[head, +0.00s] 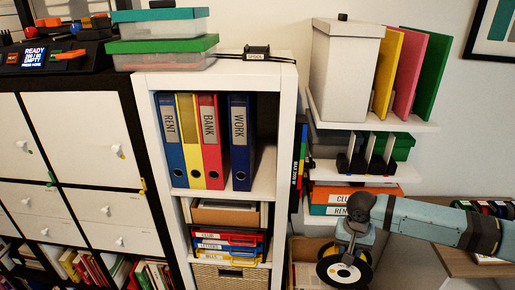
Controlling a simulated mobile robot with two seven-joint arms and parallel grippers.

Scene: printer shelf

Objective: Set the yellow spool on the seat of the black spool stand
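The round spool (332,272), with a dark rim, a pale face and yellow near its hub, hangs at the lower right, in front of the shelves. My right gripper (347,250) comes in from the right and points down, shut on the top of the spool; the fingertips are partly hidden against it. The small black spool stand (257,52) with a pale label sits on top of the white shelf unit, well above and left of the spool. Its seat looks empty. My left gripper is not in view.
Clear boxes with green and teal lids (160,45) stand left of the stand on the unit top (215,80). A dark cable runs near the stand. A tall white box (345,70) and coloured folders stand on the wall shelf to the right.

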